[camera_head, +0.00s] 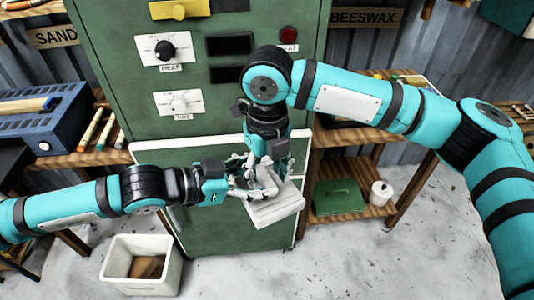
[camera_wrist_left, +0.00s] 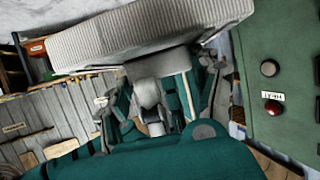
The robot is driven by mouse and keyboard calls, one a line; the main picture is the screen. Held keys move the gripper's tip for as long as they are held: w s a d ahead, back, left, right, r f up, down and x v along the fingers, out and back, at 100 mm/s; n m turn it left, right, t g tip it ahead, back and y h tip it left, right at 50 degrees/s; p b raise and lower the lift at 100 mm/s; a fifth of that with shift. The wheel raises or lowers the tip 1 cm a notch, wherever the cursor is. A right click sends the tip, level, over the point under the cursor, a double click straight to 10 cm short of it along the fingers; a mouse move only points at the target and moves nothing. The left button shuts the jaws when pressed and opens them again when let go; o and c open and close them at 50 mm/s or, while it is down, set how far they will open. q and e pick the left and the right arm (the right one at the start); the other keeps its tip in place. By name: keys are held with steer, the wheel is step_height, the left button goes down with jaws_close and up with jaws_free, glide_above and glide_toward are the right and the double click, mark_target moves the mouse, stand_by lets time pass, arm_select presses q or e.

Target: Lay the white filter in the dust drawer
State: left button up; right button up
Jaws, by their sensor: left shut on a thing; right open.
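The white filter (camera_head: 277,208) is a pale, pleated slab held tilted in front of the green machine. My left gripper (camera_head: 247,188) comes in from the left and is shut on its near-left side. In the left wrist view the filter (camera_wrist_left: 150,32) spans the top, its ribbed face showing beyond the gripper (camera_wrist_left: 155,112). My right gripper (camera_head: 275,168) is open, pointing down just above and behind the filter; the overlap hides whether it touches. I cannot make out an open dust drawer; the green lower front (camera_head: 225,235) is partly covered by my arms and the filter.
The machine's panel has a HEAT knob (camera_head: 165,49), a TIME knob (camera_head: 180,101) and a red button (camera_head: 288,35). A white bin (camera_head: 117,280) with a brown thing inside stands lower left. A green box (camera_head: 338,200) and a white roll (camera_head: 381,192) sit on the right shelf.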

steer(key=shift+f, duration=0.95)
jaws_close()
arm_select(q)
steer(key=o, duration=1.3)
steer(key=shift+c, duration=0.2)
